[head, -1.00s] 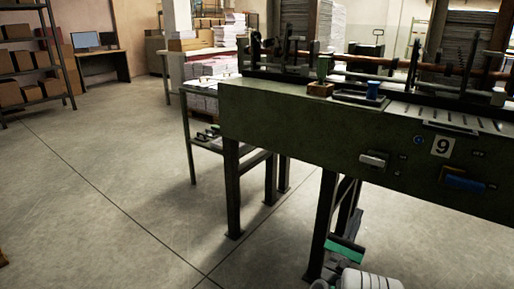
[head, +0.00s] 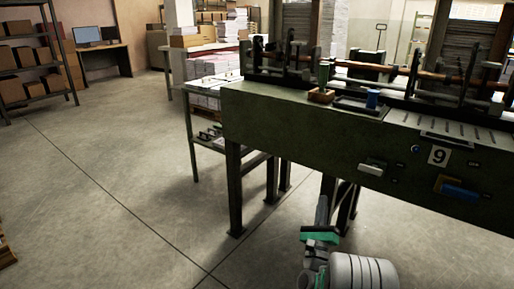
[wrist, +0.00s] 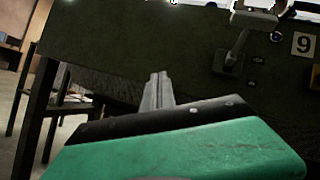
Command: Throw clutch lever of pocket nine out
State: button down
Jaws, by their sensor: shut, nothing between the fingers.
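A blue handle (head: 461,191) sits below the plate, to the right. I cannot tell from any label which is the clutch lever. My gripper (head: 322,206) is shut and empty, below and left of the pale grip and apart from it. In the wrist view its fingertips (wrist: 158,78) point toward the machine's front.
The machine's dark legs (head: 235,190) stand just left of and behind my gripper. A small wooden box (head: 321,96) and a blue spool (head: 372,99) are on the machine top. A side table with paper stacks (head: 210,90) stands behind.

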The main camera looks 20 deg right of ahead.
jog(key=w+a+r+n+g+y+p, duration=0.1)
jog(key=w+a+r+n+y+p, duration=0.3)
jog(key=a+r+n+y+p, duration=0.25)
jog(key=w+a+r+n+g+y+p, duration=0.2)
jog(key=w+a+r+n+y+p, duration=0.25)
jog(key=a+r+n, duration=0.35)
jog(key=s+a+r+n+g+y+p, duration=0.1)
jog(key=s+a+r+n+g+p, duration=0.5)
jog(key=n, duration=0.5)
jog(key=shift+s+a+r+y+p, duration=0.25)
jog(key=shift+s+a+p, duration=0.25)
jog(key=shift+p, duration=0.7)
